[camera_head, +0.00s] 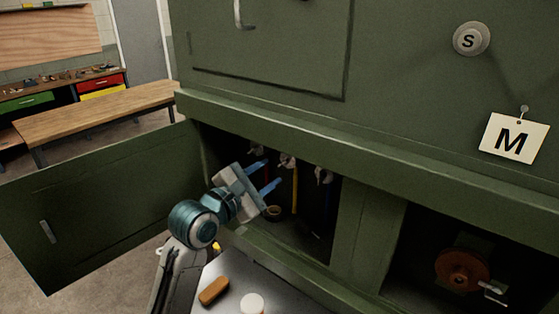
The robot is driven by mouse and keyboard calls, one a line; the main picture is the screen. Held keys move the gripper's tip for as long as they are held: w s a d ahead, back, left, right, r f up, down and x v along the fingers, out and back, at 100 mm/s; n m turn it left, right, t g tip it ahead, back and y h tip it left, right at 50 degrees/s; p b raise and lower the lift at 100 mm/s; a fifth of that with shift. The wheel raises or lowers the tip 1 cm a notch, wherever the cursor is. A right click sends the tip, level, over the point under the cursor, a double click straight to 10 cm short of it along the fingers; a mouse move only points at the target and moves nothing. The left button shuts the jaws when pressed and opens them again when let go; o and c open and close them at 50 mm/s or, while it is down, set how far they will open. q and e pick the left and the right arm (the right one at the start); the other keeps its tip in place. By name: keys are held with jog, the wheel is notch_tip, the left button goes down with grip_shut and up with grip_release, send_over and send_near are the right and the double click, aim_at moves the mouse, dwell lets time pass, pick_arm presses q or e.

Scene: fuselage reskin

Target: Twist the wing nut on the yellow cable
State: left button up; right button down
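The yellow cable (295,192) hangs inside the open lower compartment. A pale wing nut (288,161) sits at its top. A red cable (265,172) hangs to its left, mostly behind my gripper, with a wing nut (257,150) above. A blue cable (327,205) hangs to the right under another wing nut (324,175). My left gripper (267,174) reaches into the compartment opening from the lower left. Its two blue fingers are apart with nothing seen between them. They point toward the yellow cable and appear short of its wing nut. My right gripper is out of view.
The green door (95,205) stands open at left. A ledge (380,165) runs above the compartment. A grey surface below holds a brown block (214,291) and a white round item (252,304). A reddish-brown wheel (461,270) sits in the right-hand bay.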

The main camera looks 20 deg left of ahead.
aim_at(282, 164)
pick_arm(q)
jog(key=p+x, duration=0.1)
jog(key=x, duration=0.4)
jog(key=shift+w+p, duration=0.15)
jog(key=shift+p, duration=0.15)
grip_shut()
